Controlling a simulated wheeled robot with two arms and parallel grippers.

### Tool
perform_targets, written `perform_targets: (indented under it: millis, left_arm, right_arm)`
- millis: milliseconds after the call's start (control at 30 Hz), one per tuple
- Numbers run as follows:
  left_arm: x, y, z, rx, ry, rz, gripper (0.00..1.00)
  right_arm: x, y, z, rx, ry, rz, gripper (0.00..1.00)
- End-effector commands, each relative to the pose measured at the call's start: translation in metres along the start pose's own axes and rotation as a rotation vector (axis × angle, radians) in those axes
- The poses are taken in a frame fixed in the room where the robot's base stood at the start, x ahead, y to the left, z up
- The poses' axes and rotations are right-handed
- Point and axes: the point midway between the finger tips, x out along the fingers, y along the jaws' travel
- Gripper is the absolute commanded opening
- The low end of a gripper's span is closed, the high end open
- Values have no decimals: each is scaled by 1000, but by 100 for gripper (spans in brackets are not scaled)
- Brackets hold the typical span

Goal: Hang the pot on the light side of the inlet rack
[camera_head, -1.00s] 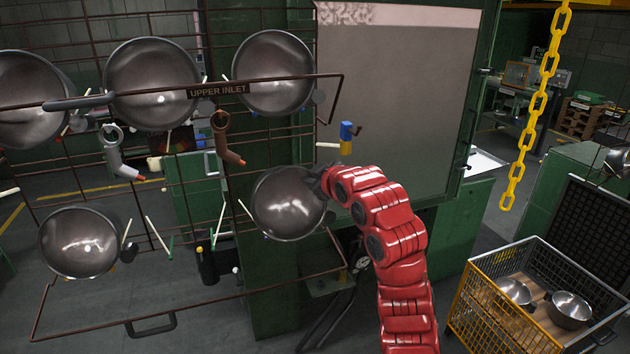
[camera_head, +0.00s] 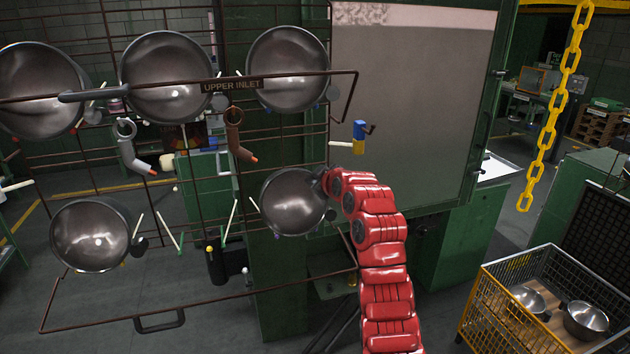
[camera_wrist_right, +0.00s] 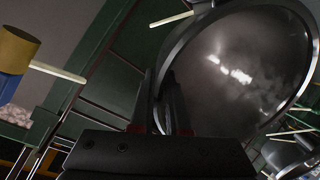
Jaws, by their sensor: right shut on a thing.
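The pot (camera_head: 291,203) is a shiny steel bowl at the lower right of the rack in the head view, its open side facing me. My right gripper (camera_head: 326,184) is shut on its right edge. In the right wrist view the pot (camera_wrist_right: 240,70) fills the right half, and the gripper fingers (camera_wrist_right: 168,105) close at its rim. The inlet rack (camera_head: 195,304) is a brown wire frame with an "UPPER INLET" sign (camera_head: 232,86). Whether the pot touches a rack peg cannot be told. My left gripper is not in view.
Other pots hang on the rack: three along the top (camera_head: 288,69) and one at lower left (camera_head: 90,235). A yellow-edged wire crate (camera_head: 490,300) with two pots stands at lower right. A yellow chain (camera_head: 548,110) hangs at right. A blue-and-yellow handled peg (camera_head: 359,137) sits above my right arm.

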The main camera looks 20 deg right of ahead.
Motion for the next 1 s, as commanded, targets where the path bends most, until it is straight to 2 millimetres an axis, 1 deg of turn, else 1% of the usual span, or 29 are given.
perform_targets:
  millis: [67,700,733,867,900,1000]
  left_arm:
    - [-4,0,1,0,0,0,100]
    - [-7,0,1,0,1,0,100]
    - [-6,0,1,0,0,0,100]
    - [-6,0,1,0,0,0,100]
    - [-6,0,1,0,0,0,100]
    - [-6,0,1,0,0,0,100]
  right_arm:
    - [1,-1,1,0,4,2,0]
    - [2,-2,3,1,5,3,0]
    - [1,-2,3,1,5,3,18]
    - [1,-2,3,1,3,2,41]
    - [2,-2,3,1,3,2,48]
    - [2,-2,3,0,2,2,49]
